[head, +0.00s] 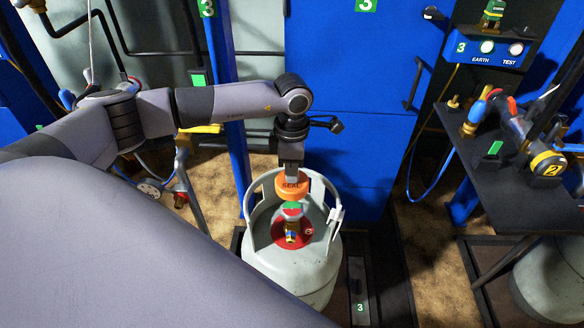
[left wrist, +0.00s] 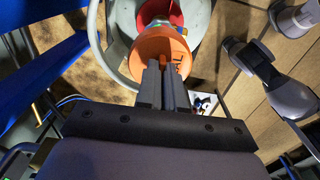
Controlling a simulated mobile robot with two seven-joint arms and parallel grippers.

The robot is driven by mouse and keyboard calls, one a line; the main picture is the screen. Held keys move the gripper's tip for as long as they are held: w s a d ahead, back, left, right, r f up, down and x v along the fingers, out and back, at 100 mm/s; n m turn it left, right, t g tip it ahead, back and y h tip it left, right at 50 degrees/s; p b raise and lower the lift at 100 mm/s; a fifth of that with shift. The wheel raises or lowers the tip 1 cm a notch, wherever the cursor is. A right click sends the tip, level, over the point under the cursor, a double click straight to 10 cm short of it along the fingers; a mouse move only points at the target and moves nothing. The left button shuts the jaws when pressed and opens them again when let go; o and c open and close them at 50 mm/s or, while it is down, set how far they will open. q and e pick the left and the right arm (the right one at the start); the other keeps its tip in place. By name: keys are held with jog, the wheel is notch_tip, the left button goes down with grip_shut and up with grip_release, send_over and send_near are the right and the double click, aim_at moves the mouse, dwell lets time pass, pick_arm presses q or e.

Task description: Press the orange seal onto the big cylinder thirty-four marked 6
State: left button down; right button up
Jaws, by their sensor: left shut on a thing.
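The orange seal (head: 292,186), with dark lettering, is held in my left gripper (head: 291,168), which is shut on it from above. The big grey cylinder (head: 290,268) stands upright below, with a raised collar handle and a red disc (head: 277,232) around its brass valve (head: 291,230). A small white mark on the disc is too small to read surely. The seal is over the valve, inside the collar opening; I cannot tell whether they touch. In the left wrist view the seal (left wrist: 160,48) hides most of the valve. My right gripper is not in view.
The collar handle (head: 252,197) rises around the valve close to my gripper. A blue cabinet (head: 350,130) stands behind.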

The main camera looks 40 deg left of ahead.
pick_arm(q)
notch_tip(320, 180, down, 5)
jog(key=b, duration=0.3)
jog(key=shift+r, duration=0.2)
jog(key=shift+f+b, duration=0.55)
jog(key=shift+f, duration=0.5)
jog(key=shift+f+b, duration=0.25)
jog(key=shift+b, duration=0.1)
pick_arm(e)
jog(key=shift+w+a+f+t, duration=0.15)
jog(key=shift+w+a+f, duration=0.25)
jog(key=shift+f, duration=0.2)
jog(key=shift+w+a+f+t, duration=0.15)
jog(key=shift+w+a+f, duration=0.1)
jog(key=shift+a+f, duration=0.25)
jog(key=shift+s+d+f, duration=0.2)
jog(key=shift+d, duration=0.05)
pick_arm(q)
jog(key=shift+f, duration=0.15)
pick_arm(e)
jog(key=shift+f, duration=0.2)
pick_arm(q)
jog(key=shift+f+b, duration=0.5)
jog(key=shift+f, duration=0.15)
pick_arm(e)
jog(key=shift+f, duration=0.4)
